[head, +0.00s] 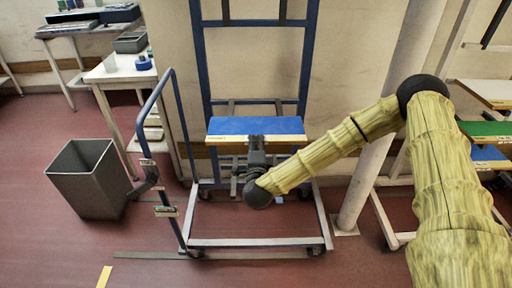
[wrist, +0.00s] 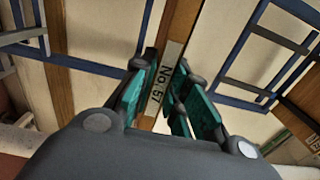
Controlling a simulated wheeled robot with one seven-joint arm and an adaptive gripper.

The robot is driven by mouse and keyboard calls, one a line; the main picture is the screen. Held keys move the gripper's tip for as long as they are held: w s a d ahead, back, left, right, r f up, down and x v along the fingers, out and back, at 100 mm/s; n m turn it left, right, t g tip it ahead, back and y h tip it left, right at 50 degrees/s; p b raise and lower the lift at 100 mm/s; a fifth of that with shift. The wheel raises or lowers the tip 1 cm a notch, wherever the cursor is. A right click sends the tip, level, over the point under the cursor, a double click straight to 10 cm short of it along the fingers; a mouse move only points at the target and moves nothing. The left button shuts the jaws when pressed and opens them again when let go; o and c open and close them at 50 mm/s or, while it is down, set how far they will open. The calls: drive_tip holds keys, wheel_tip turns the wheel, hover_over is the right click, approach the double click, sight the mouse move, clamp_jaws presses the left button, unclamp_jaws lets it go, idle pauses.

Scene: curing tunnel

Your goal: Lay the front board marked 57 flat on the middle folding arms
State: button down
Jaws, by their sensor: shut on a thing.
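A board with a blue top (head: 255,125) and a light wooden front edge is held level in front of a blue upright frame in the head view. In the wrist view, the front edge of the board (wrist: 153,92) carries a label reading No. 57. My gripper (head: 256,142) is shut on this front edge from the near side; its green-lined fingers (wrist: 165,95) stand on either side of the label. Dark folding arms (head: 234,182) show below the board, and similar bars show behind it. Whether the board touches any arms is hidden.
The blue frame stands on a wheeled trolley with a pale base bar (head: 255,243) and a blue handle (head: 157,98) at left. A white post (head: 370,165) and another rack with a green board (head: 487,129) stand at right. A grey bin (head: 85,178) stands left.

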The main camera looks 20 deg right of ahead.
sight(255, 118)
drive_tip(key=shift+b+x, duration=0.6)
drive_tip(key=shift+x, duration=7.4)
drive_tip(key=shift+f+b, duration=0.65)
drive_tip(key=shift+f, duration=0.15)
drive_tip(key=shift+f+b, duration=0.5)
drive_tip(key=shift+f, duration=0.05)
drive_tip(key=c, duration=1.3)
unclamp_jaws()
drive_tip(key=shift+s+a, duration=0.1)
drive_tip(key=shift+s, duration=0.05)
drive_tip(key=v, duration=1.1)
drive_tip(key=shift+s+a+f, duration=0.1)
drive_tip(key=shift+s, duration=0.25)
